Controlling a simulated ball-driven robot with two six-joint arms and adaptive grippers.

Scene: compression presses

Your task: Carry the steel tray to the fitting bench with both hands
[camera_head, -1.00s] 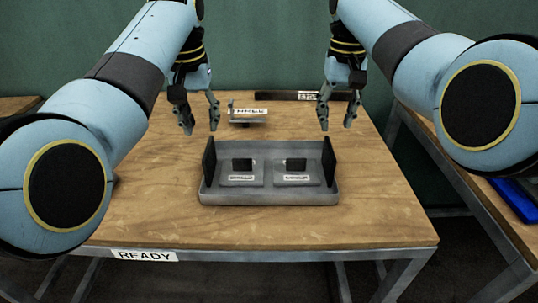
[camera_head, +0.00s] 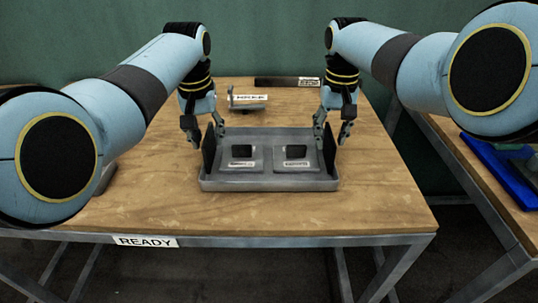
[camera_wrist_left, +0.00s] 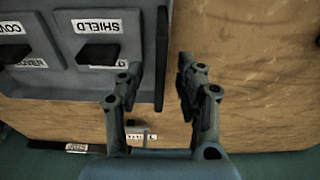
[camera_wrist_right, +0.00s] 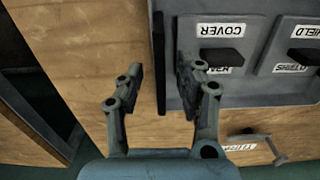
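The grey steel tray (camera_head: 270,184) sits on the wooden table with a dark upright handle plate at each end. It carries two flat blocks with dark knobs, labelled SHIELD and COVER in the wrist views. My left gripper (camera_head: 206,136) is open at the left handle (camera_head: 208,155); in the left wrist view the handle (camera_wrist_left: 162,50) stands between the fingers. My right gripper (camera_head: 332,134) is open at the right handle (camera_head: 329,155); in the right wrist view the handle (camera_wrist_right: 159,60) stands between its fingers. Gaps show beside both handles.
The table (camera_head: 270,215) bears a READY label (camera_head: 145,241) on its front edge. A small labelled fixture (camera_head: 247,99) and a dark bar (camera_head: 287,83) lie behind the tray. Another bench with a blue item (camera_head: 500,170) stands at the right. The tabletop in front is clear.

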